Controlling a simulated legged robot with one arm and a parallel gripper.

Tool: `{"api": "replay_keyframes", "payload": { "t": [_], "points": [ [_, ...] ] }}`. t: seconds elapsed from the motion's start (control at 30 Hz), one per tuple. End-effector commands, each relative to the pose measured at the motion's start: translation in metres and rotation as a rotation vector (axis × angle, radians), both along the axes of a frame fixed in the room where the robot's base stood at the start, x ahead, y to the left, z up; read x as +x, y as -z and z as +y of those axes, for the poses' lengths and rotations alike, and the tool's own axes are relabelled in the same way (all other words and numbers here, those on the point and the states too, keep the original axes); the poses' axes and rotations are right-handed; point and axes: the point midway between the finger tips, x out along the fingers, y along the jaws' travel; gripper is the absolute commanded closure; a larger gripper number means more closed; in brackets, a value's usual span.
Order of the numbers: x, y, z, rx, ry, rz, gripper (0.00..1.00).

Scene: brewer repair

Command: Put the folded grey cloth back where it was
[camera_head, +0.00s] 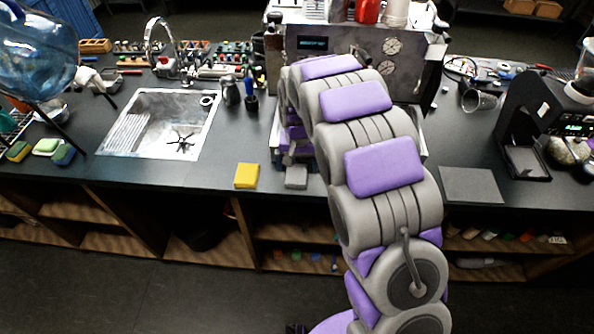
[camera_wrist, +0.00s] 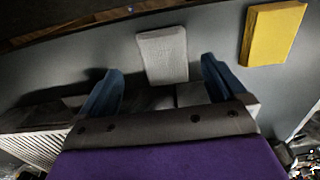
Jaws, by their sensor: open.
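The folded grey cloth (camera_head: 296,178) lies on the dark counter near its front edge, below the brewer and just right of a folded yellow cloth (camera_head: 247,175). In the wrist view the grey cloth (camera_wrist: 163,50) is a pale textured block. My gripper (camera_wrist: 160,66) has its two blue fingers spread, one to each side of the cloth's near end, with gaps on both sides. Nothing is held. How high the fingertips are above the counter is unclear. In the head view my arm partly covers the gripper.
The metal brewer (camera_head: 350,55) stands behind my arm. A sink (camera_head: 160,125) is to the left, and a dark flat mat (camera_head: 471,185) and a black machine (camera_head: 545,120) are to the right. The yellow cloth (camera_wrist: 272,33) is close by. Open shelves (camera_head: 285,232) lie under the counter's front edge.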

Motion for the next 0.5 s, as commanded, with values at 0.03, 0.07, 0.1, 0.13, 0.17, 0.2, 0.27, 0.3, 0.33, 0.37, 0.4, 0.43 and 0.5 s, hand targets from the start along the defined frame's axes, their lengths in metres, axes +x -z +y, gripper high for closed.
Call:
{"api": "replay_keyframes", "payload": {
  "t": [0.03,0.07,0.1,0.13,0.17,0.2,0.27,0.3,0.33,0.37,0.4,0.43,0.5],
  "points": [
    [0.002,-0.015,0.0,0.002,0.0,-0.008,0.02],
    [0.003,-0.021,0.0,0.003,0.0,-0.009,0.02],
    [0.003,-0.03,0.0,0.003,0.0,-0.009,0.02],
    [0.002,-0.035,0.0,0.002,0.0,-0.007,0.02],
    [0.002,-0.04,0.0,0.002,0.0,-0.005,0.02],
    [0.002,-0.046,0.0,0.001,0.0,-0.004,0.02],
    [0.002,-0.053,0.0,0.001,0.0,-0.004,0.02],
    [0.002,-0.057,0.0,0.001,0.0,-0.003,0.02],
    [0.002,-0.059,0.0,0.001,0.0,-0.003,0.02],
    [0.001,-0.06,0.0,0.0,0.0,-0.001,0.02],
    [0.001,-0.061,0.0,0.0,0.0,-0.001,0.02],
    [0.001,-0.062,0.0,0.0,0.0,0.0,0.02],
    [0.001,-0.062,0.0,0.0,0.0,0.001,0.02]
  ]
}}
